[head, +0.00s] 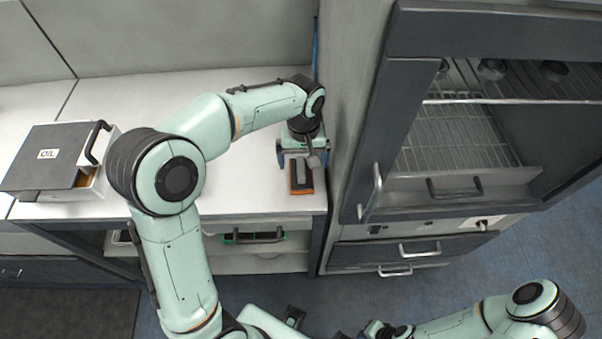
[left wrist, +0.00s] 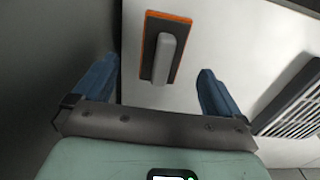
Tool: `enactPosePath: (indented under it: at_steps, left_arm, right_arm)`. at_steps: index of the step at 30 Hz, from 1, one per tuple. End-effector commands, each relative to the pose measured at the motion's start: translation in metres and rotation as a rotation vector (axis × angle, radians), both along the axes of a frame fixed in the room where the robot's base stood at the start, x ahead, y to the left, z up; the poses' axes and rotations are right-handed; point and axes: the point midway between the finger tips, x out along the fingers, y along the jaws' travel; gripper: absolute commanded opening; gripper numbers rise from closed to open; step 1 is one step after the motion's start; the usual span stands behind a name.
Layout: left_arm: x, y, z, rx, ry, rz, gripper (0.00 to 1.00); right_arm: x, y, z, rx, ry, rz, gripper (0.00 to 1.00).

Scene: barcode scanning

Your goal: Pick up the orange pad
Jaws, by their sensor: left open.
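The orange pad (head: 301,187) lies on the white counter near its right front edge. It has a dark top, an orange edge and a grey handle bar; it also shows in the left wrist view (left wrist: 178,25). My left gripper (head: 302,155) is above the counter just behind the pad. In the left wrist view its two blue fingers (left wrist: 157,85) are spread apart, with the pad's grey handle ahead between them. The fingers are apart from the pad. Part of my right arm shows at the bottom right of the head view, but its fingers cannot be made out.
A grey wall panel and a tall oven unit (head: 440,140) with door handles stand close to the right of the pad. A dark slatted object (left wrist: 290,105) lies right of the gripper. The counter's middle is clear.

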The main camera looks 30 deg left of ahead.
Motion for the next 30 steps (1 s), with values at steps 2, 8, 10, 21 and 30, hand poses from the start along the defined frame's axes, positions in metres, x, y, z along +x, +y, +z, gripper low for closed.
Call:
enactPosePath:
  at_steps: [2, 8, 10, 21, 30]
  left_arm:
    - [0.0, 0.0, -0.008, 0.0, 0.001, 0.001, 0.99]
    - [0.0, 0.002, -0.023, 0.0, 0.002, 0.001, 0.99]
    - [0.0, 0.005, -0.034, 0.0, 0.004, 0.001, 0.99]
    - [0.001, 0.006, -0.064, 0.0, -0.002, 0.0, 0.99]
    - [0.001, 0.006, -0.064, 0.0, -0.002, 0.0, 0.44]
  right_arm:
    - [-0.001, 0.0, -0.001, 0.0, 0.001, 0.0, 0.0]
    - [-0.001, 0.0, -0.001, 0.0, 0.0, 0.001, 0.0]
    - [-0.001, 0.0, -0.001, 0.0, 0.0, 0.001, 0.0]
    - [-0.001, 0.0, -0.003, 0.0, 0.001, 0.0, 0.0]
    - [-0.001, 0.0, -0.003, 0.0, 0.001, 0.0, 0.0]
